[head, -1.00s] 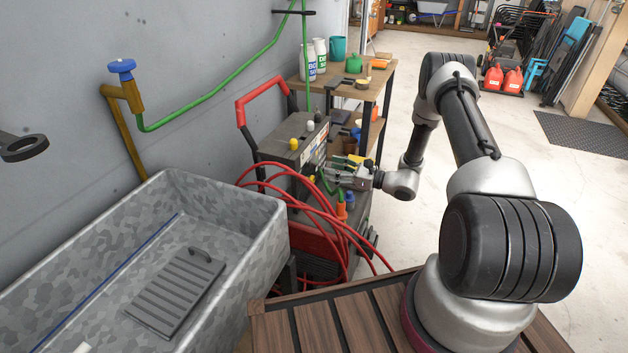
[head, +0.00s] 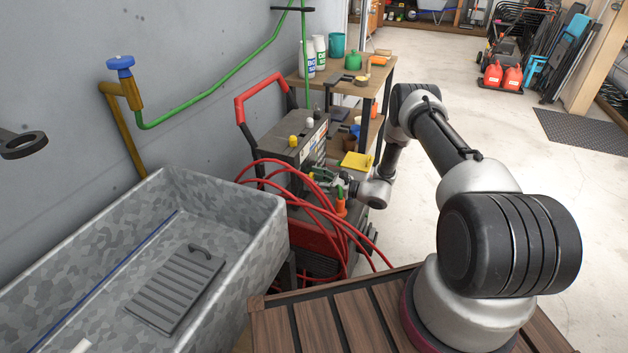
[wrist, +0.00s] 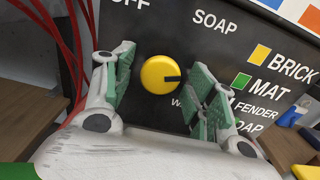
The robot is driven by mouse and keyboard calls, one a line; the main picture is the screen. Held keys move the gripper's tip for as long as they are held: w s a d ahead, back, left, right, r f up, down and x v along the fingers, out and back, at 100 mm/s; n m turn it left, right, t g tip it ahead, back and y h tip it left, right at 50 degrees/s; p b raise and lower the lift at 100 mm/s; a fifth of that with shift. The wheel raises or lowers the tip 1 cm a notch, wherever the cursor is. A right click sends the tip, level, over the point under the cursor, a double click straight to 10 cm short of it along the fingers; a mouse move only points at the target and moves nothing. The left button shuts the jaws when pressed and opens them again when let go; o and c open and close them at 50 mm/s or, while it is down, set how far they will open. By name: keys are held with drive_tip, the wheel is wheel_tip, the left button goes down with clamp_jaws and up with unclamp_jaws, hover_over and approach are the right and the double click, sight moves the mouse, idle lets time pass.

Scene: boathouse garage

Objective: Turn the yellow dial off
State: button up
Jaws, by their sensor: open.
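The yellow dial (wrist: 158,74) is a round knob on the dark front panel (wrist: 218,42) of a machine. Its black mark points right and slightly down in the wrist view. Printed words OFF and SOAP show above it; a word at its lower right is partly covered by a finger. My gripper (wrist: 162,84) is open, with one green-padded finger on each side of the dial. A gap shows on both sides, and I see no contact. In the head view my gripper (head: 325,183) is at the machine's front, and this dial cannot be made out there.
Red hoses (head: 278,172) loop close to my gripper. A yellow flat item (head: 356,160) lies behind my arm. A metal sink (head: 262,212) stands at left; open floor is at right.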

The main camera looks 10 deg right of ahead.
drive_tip(key=c, duration=1)
drive_tip(key=shift+n, duration=0.8)
drive_tip(key=o, duration=1)
drive_tip(key=v, duration=1.2)
